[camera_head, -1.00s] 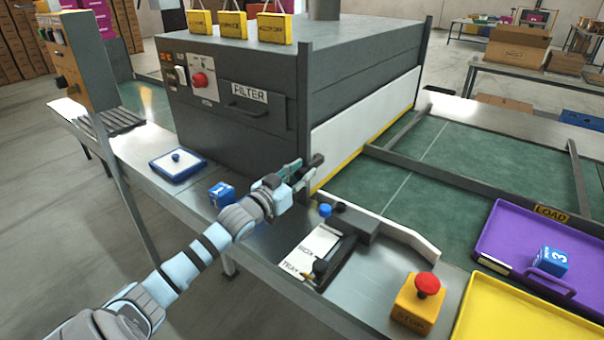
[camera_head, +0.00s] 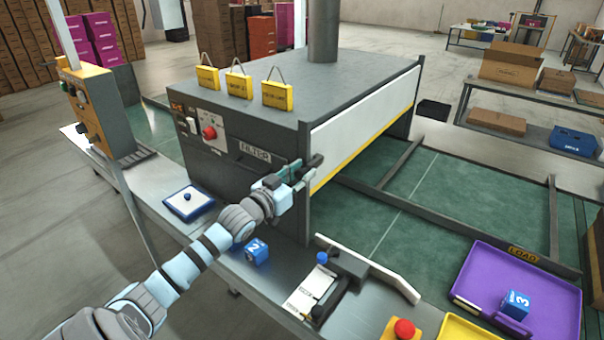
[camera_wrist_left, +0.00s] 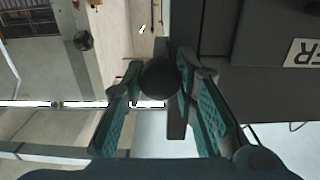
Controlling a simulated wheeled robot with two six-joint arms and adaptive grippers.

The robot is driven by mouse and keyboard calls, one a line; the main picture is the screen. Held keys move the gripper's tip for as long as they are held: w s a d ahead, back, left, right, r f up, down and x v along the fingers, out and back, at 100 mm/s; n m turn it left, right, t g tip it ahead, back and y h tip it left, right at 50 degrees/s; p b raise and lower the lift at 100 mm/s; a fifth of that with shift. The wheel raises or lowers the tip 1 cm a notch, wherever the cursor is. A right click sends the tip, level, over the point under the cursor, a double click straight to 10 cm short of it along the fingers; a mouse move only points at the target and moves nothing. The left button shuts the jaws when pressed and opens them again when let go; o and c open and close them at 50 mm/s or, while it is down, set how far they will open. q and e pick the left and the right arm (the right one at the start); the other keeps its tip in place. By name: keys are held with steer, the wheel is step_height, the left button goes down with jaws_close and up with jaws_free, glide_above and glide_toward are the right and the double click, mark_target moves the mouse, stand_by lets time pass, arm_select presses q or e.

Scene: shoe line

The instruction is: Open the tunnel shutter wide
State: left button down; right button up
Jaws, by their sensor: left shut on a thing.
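The tunnel is a dark grey box (camera_head: 300,93) over a green belt. Its shutter (camera_head: 355,130) is a white panel with a yellow lower edge on the right-hand side, standing raised with a gap above the belt. My left gripper (camera_head: 302,172) is at the tunnel's near corner, by the shutter's near end. In the left wrist view its teal fingers close around a round black knob (camera_wrist_left: 159,78). The fingers partly hide how the knob joins the shutter. My right gripper is in neither view.
A blue cube (camera_head: 256,251) and a white-and-blue lid-like plate (camera_head: 188,204) lie on the metal ledge. A lever unit (camera_head: 348,267), a red stop button (camera_head: 404,328) and a purple tray (camera_head: 470,262) are to the right. Yellow tags (camera_head: 238,86) stand on the tunnel roof.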

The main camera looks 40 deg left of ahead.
arm_select(q)
steer(key=c, duration=1.3)
jaws_free()
steer(key=shift+f, duration=0.1)
step_height(320, 180, up, 10)
steer(key=shift+r, duration=0.1)
